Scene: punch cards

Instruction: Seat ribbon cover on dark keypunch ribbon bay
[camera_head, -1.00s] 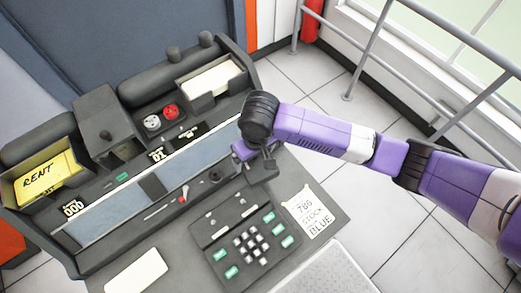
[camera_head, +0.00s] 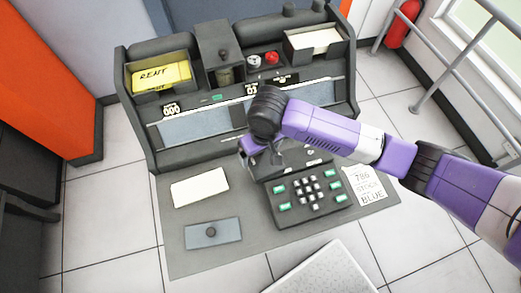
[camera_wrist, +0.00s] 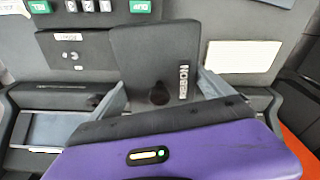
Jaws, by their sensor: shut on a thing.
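My gripper (camera_head: 262,158) is over the desk, just behind and left of the keypad, and shut on the ribbon cover. The cover shows in the wrist view as a dark flat plate (camera_wrist: 140,65) lettered RIBBON, with a round dark knob near the fingers. In the head view the gripper and arm hide much of it. The dark keypunch (camera_head: 135,110) stands behind, with the gripper in front of its card track. What looks like the ribbon bay, with a pale spool (camera_head: 254,62) and a red spool (camera_head: 271,58), is open at the back, away from the gripper.
A dark box with a knob (camera_head: 213,38) rises left of the spools. Card trays with yellow cards (camera_head: 160,75) and white cards (camera_head: 313,38) flank them. A white card (camera_head: 200,187), a blue-grey knobbed plate (camera_head: 212,233) and a keypad (camera_head: 308,192) occupy the desk.

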